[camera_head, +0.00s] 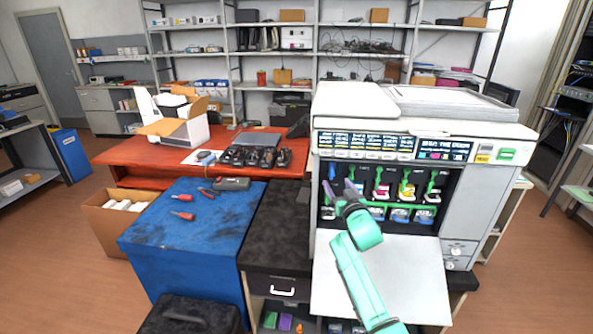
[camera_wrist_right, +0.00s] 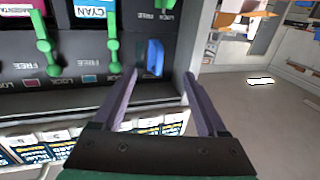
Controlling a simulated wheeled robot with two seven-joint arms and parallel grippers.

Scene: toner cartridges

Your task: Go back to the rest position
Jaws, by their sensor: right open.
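My right gripper (camera_head: 342,188) is open and empty in front of the left end of the copier's cartridge bay, with my green arm reaching up from below. In the right wrist view its two purple fingers (camera_wrist_right: 160,78) stand apart. A blue part (camera_wrist_right: 154,57) on the dark panel shows between and beyond the fingertips, and no contact can be seen. Beside it are green levers (camera_wrist_right: 112,57) and a CYAN label (camera_wrist_right: 91,9). The copier (camera_head: 400,107) has its front door (camera_head: 400,275) folded down under the arm. My left gripper is out of view.
Left of the copier stand a dark cabinet (camera_head: 275,225) and a blue table (camera_head: 185,245) with red-handled tools and a dark box. An orange desk (camera_head: 130,160) behind holds several black items and an open carton.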

